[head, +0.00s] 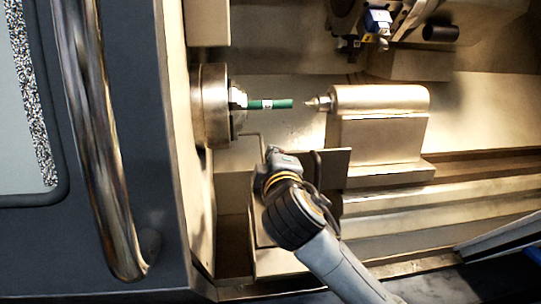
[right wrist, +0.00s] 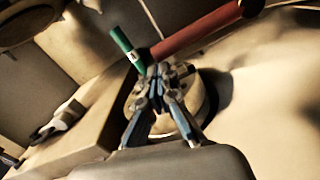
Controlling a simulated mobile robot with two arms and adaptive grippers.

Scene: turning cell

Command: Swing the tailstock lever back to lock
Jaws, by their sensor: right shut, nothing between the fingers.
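The tailstock (head: 378,100) stands right of centre in the head view, its pointed centre facing a green workpiece (head: 270,104) in the chuck (head: 214,104). The green workpiece also shows in the right wrist view (right wrist: 124,46). There, a dull red bar (right wrist: 200,33) runs behind the fingertips; it may be the tailstock lever, but I cannot tell surely. My right gripper (right wrist: 158,72) is shut and empty, its tips overlapping the bar's lower end in the picture; contact is unclear. In the head view my right gripper (head: 273,155) is below the workpiece, partly hidden by its wrist. My left gripper is out of view.
The machine door with its long metal handle (head: 98,140) fills the left side. A tool holder with a blue part (head: 378,20) hangs at the top right. Bed rails (head: 430,200) run along the lower right. A thin bent rod (head: 252,135) is beside my right gripper.

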